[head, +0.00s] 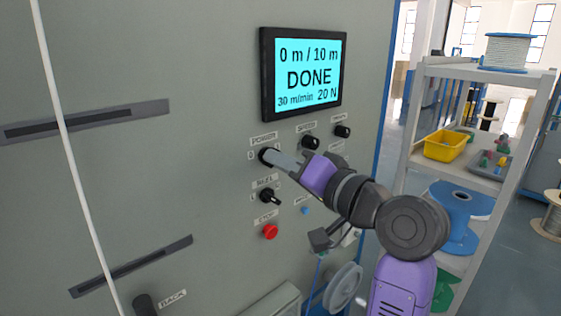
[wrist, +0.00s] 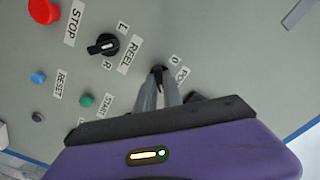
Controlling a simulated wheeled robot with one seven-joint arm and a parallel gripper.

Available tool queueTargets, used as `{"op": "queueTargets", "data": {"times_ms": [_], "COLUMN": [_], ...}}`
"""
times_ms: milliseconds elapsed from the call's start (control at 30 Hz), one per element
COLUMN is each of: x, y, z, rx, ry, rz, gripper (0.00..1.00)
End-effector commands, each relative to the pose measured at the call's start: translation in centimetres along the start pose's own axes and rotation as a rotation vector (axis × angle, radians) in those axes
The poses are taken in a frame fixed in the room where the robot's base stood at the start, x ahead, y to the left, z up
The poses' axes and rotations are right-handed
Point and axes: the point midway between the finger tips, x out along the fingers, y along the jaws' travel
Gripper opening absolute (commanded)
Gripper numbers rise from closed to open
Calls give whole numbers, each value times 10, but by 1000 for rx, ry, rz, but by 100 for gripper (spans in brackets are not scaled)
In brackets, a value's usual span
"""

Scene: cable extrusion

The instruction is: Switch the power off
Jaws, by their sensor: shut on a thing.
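The power knob (head: 266,157) is a black rotary knob on the grey cabinet front, under a POWER label (head: 264,139). My gripper (head: 272,157) reaches it from the right, with its fingers closed on the knob. In the wrist view my two grey fingers (wrist: 159,82) meet at the dark knob (wrist: 158,71), next to the partly hidden POWER label (wrist: 181,74). The fingers cover most of the knob, so its pointer direction cannot be told. The screen (head: 305,73) above is lit and reads "0 m / 10 m", "DONE", "30 m/min", "20 N".
Below are the REEL switch (head: 270,197) and the red STOP button (head: 270,231). Two more black knobs (head: 311,142) (head: 342,131) sit to the upper right. The blue reset (wrist: 39,77) and green start (wrist: 86,101) buttons show in the wrist view. A shelf (head: 470,69) stands at right.

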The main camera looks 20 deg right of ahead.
Motion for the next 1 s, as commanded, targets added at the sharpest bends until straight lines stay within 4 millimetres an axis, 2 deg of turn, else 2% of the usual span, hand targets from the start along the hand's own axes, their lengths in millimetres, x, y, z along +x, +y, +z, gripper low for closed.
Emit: {"op": "queueTargets", "data": {"times_ms": [267, 467, 1000], "x": [0, 0, 0], "y": [1, 2, 2], "z": [0, 0, 0], "rx": [-29, -126, -615], "ry": [-1, -1, 0], "rz": [2, 3, 3], "gripper": [0, 0, 0]}}
